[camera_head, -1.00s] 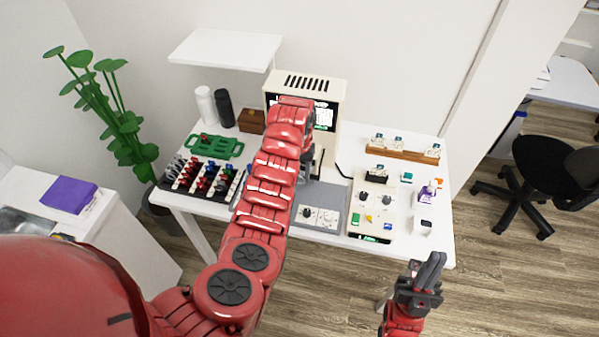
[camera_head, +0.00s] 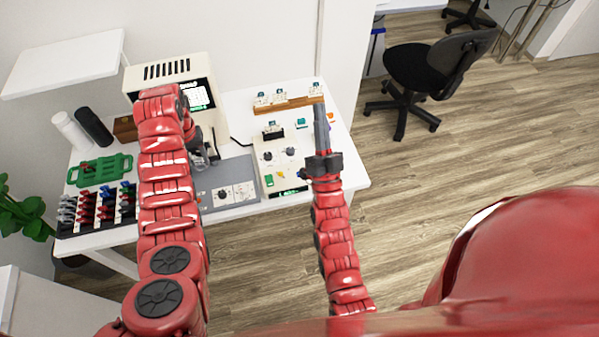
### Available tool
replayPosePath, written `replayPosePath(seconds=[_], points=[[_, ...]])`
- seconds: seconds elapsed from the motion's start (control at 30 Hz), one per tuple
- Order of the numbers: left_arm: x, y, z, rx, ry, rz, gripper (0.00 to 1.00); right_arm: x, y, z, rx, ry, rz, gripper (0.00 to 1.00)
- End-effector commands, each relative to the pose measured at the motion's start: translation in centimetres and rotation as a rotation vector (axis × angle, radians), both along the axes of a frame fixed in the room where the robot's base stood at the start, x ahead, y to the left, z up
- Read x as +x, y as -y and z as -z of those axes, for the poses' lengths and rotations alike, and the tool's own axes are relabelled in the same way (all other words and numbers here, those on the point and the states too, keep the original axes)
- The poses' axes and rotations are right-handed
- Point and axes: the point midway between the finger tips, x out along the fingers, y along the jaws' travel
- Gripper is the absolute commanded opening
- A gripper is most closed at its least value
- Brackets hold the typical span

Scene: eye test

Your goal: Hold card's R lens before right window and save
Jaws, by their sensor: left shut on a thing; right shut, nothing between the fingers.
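My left arm reaches across the table to the beige machine (camera_head: 207,72). A green-lit screen (camera_head: 199,96) shows on its front, partly covered by my arm. My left gripper (camera_head: 210,153) is shut at the machine's foot; what it holds is too hidden to name. My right gripper (camera_head: 321,128) is shut and empty, fingers pointing up the picture, over the table's right part. Small cards stand on a wooden rack (camera_head: 290,104) at the back right. Another card (camera_head: 272,127) stands in a black holder on the control panel (camera_head: 268,180). I cannot read any R or pick out the right window.
A green tray (camera_head: 100,170) and a rack of red, blue and grey pieces (camera_head: 97,210) lie at the left. A black cylinder (camera_head: 93,126) and a white one (camera_head: 70,130) stand behind. Small items crowd around my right gripper.

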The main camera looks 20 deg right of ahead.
Motion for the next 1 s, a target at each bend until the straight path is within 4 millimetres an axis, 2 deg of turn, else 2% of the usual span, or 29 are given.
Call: replayPosePath(seconds=[0.1, 0.2, 0.33, 0.5, 0.7, 0.9, 1.0], points=[[0.0, 0.0, 0.0, 0.0, 0.0, 0.0, 0.0, 3.8, 0.7, 1.3, 0.149, -0.156, -0.077, 0.0], [0.0, 0.0, 0.0, 0.0, 0.0, 0.0, 0.0, 6.5, 1.3, 2.8, 0.293, -0.291, -0.136, 0.0], [0.0, 0.0, 0.0, 0.0, 0.0, 0.0, 0.0, 9.1, 1.9, 5.3, 0.503, -0.459, -0.196, 0.0], [0.0, 0.0, 0.0, 0.0, 0.0, 0.0, 0.0, 10.8, 2.2, 9.0, 0.807, -0.664, -0.25, 0.0], [0.0, 0.0, 0.0, 0.0, 0.0, 0.0, 0.0, 10.5, 1.6, 13.1, 1.198, -0.879, -0.268, 0.0], [0.0, 0.0, 0.0, 0.0, 0.0, 0.0, 0.0, 8.2, -0.1, 16.5, 1.57, -1.061, -0.237, 0.0], [0.0, 0.0, 0.0, 0.0, 0.0, 0.0, 0.0, 6.9, -0.8, 17.3, 1.706, -1.117, -0.214, 0.0]])
